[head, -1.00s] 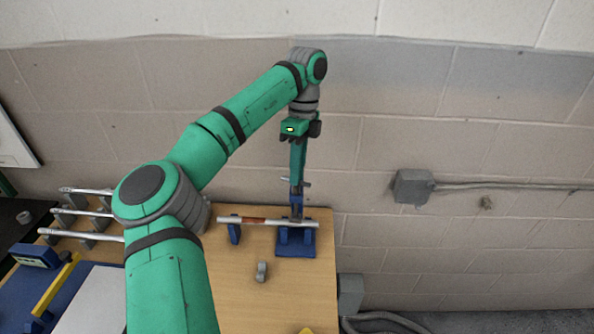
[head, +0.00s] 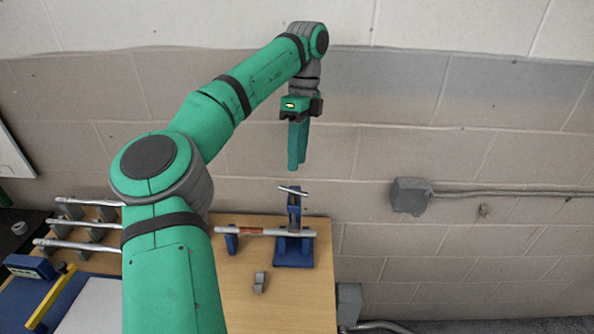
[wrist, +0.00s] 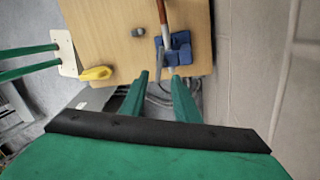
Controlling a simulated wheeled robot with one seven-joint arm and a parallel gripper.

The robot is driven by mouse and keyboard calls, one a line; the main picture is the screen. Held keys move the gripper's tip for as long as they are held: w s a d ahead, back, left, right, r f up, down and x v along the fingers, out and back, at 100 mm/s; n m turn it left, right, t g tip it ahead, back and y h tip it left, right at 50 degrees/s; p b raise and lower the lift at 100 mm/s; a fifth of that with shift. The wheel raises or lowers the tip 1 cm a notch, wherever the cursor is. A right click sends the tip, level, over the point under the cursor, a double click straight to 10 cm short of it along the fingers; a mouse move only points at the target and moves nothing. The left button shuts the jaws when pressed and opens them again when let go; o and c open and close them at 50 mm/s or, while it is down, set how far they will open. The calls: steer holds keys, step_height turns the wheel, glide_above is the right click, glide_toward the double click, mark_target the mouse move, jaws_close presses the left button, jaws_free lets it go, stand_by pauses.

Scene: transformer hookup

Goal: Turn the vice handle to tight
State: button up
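The blue vice (head: 294,254) stands at the back right of the wooden bench, with a silver rod (head: 262,231) lying across it. Its handle (head: 292,190) is a thin silver bar on top of the blue upright, running nearly sideways in the head view with its right end slightly lower. My gripper (head: 297,168) hangs above the handle, pointing down, empty and clear of it. In the wrist view its two green fingers (wrist: 159,76) are apart. The vice (wrist: 180,52) shows just beyond the fingertips there; the handle is hard to make out in that view.
A blue support (head: 232,240) holds the rod's left part. A small grey block (head: 260,283) sits on the bench (head: 300,300). Several silver rods (head: 75,224) rest on grey holders at left. A grey wall box (head: 411,195) with conduit is right of the vice.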

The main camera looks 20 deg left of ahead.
steer(key=r, duration=0.3)
steer(key=shift+w+a+r, duration=0.1)
steer(key=shift+w+r, duration=0.15)
steer(key=shift+r, duration=0.05)
